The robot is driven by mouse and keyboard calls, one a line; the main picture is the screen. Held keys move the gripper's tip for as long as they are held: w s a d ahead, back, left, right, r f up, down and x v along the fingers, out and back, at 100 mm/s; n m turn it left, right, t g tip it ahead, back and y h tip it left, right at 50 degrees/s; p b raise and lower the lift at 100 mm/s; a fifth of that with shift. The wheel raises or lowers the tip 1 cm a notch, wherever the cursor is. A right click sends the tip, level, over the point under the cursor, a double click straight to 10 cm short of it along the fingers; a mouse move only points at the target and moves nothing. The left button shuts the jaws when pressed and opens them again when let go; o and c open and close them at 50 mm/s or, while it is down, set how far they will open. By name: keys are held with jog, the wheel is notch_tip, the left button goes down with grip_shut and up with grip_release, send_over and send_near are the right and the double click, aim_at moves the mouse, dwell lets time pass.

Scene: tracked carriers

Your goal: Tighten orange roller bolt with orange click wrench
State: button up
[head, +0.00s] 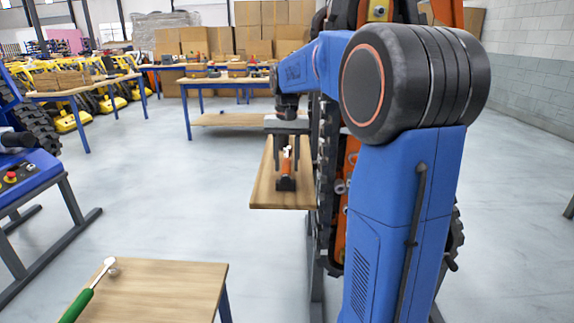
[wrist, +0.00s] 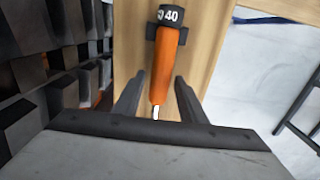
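The orange click wrench (head: 286,166) lies on a small wooden table (head: 264,192) beside the tracked carrier (head: 330,150). In the wrist view its orange handle (wrist: 164,68) runs away from me to a black end marked 40, resting in a dark holder (wrist: 183,33). My gripper (wrist: 157,88) is open, with one finger on each side of the handle's near part and gaps on both sides. In the head view my gripper (head: 288,153) is over the wrench. I cannot pick out the orange roller bolt; my arm covers much of the carrier.
A green-handled wrench (head: 85,292) lies on a wooden table (head: 165,285) at front left. The dark track (wrist: 45,60) stands close on the left in the wrist view. A blue machine (head: 28,175) is at far left. Open floor (head: 180,200) lies between.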

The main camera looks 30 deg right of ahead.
grip_shut()
jog(key=shift+r, duration=3.5)
jog(key=shift+a, duration=0.1)
